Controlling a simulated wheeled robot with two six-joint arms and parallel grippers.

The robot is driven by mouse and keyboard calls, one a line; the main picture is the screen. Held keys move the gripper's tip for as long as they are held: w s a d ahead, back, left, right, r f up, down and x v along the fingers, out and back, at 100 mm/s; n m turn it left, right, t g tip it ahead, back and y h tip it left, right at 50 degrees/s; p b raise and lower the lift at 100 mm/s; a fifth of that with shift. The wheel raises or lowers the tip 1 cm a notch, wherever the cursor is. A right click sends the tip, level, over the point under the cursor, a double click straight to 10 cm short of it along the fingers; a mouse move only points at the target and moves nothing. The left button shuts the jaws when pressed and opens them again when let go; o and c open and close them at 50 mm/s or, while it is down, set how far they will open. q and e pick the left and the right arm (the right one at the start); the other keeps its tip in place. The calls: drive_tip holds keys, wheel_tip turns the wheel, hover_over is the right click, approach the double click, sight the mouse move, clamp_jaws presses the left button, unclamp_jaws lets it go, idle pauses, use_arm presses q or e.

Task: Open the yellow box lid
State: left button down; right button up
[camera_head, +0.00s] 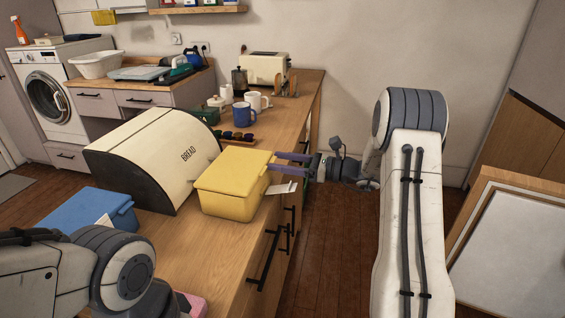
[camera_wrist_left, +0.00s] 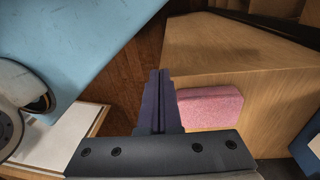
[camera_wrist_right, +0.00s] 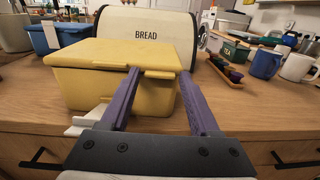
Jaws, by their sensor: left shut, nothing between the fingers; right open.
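The yellow box (camera_head: 228,192) stands on the wooden counter in front of the bread bin, with its lid (camera_head: 235,168) closed. In the right wrist view the yellow box (camera_wrist_right: 112,85) has a small tab on the lid's front edge. My right gripper (camera_head: 275,161) is open at the box's right side, its purple fingers on either side of the tab (camera_wrist_right: 160,74); I cannot tell if they touch it. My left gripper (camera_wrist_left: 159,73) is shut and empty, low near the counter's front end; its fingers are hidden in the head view.
The bread bin (camera_head: 155,155) stands behind the yellow box, and a blue box (camera_head: 88,213) is to its left. A white tag (camera_head: 282,188) lies by the yellow box. Mugs (camera_head: 243,115) and a rack are farther back. A pink sponge (camera_wrist_left: 209,106) lies near the counter edge.

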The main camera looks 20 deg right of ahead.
clamp_jaws()
drive_tip(key=shift+d, duration=0.1)
idle(1.2)
